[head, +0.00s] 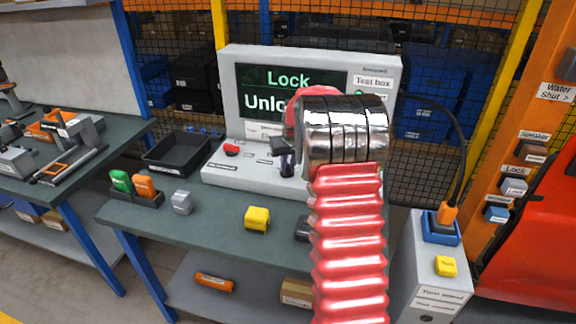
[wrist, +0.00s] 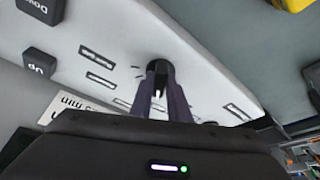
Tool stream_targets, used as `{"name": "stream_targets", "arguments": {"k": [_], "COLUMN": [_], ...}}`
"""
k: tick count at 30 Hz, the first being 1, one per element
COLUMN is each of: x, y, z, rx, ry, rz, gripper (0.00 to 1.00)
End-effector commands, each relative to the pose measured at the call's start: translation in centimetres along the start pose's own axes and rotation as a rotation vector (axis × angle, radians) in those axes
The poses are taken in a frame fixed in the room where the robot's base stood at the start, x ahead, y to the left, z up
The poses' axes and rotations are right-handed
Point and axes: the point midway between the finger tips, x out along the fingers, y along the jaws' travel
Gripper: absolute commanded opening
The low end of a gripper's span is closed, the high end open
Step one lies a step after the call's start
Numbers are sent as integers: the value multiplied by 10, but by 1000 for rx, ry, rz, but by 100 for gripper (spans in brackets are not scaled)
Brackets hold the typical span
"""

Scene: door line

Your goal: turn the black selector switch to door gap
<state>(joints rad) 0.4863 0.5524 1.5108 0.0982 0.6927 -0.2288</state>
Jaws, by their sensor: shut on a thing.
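The black selector switch (wrist: 158,67) is on the pale sloping panel of the test box in the wrist view. Small framed labels stand around it, too small to read. My gripper (wrist: 160,85) has its two dark fingers down at the panel, shut on the switch, and they cover most of it. Where the switch points cannot be told. In the head view my gripper (head: 287,163) is at the right part of the test box panel (head: 240,172), and the switch is hidden there. The test box screen (head: 270,85) reads "Lock" and "Unlo", the rest being covered by my arm.
Black "Down" (wrist: 41,9) and "Up" (wrist: 40,62) keys are at the left of the wrist view. A red control (head: 231,149) is on the panel's left. A black tray (head: 178,153), a grey block (head: 182,202) and a yellow block (head: 257,218) are on the bench.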

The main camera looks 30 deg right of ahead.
Motion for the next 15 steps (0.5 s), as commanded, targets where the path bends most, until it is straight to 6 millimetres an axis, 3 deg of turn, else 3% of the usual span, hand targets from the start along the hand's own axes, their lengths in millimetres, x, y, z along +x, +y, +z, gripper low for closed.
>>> {"name": "stream_targets", "arguments": {"k": [15], "x": [0], "y": [-1], "z": [0], "rx": [41], "ry": [0], "rz": [17], "gripper": [0]}}
